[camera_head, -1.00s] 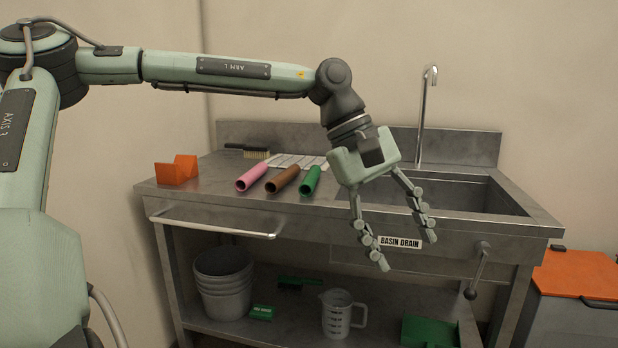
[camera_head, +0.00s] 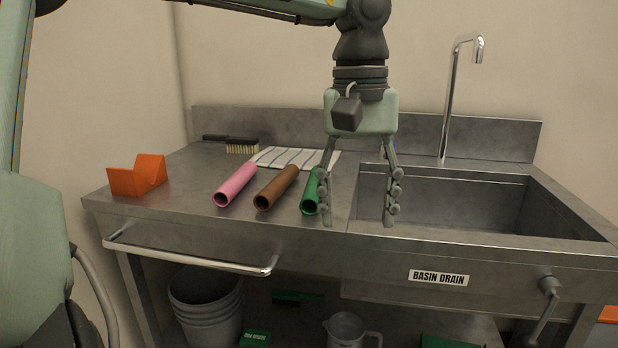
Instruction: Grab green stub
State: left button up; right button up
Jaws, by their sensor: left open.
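The green stub (camera_head: 311,192) is a short hollow pipe. It lies on the steel counter, the rightmost of three pipe pieces, with its open end toward me. My left gripper (camera_head: 356,224) points down with its fingers spread, open and empty. Its left finger overlaps the right side of the green stub in the picture, and the gap between the fingers is to the right of the stub. I cannot tell whether that finger touches it. My right gripper is out of view.
A brown pipe (camera_head: 277,188) and a pink pipe (camera_head: 236,185) lie left of the green stub. A striped cloth (camera_head: 292,157), a brush (camera_head: 242,145) and an orange V-block (camera_head: 137,176) are on the counter. A sink basin (camera_head: 450,202) with a tall faucet (camera_head: 449,95) is at right.

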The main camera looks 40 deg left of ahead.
aim_at(309, 201)
jog(key=i+j, duration=0.2)
jog(key=j, duration=0.2)
jog(key=i+j, duration=0.15)
jog(key=j, duration=0.2)
jog(key=i+j, duration=0.2)
jog(key=j, duration=0.2)
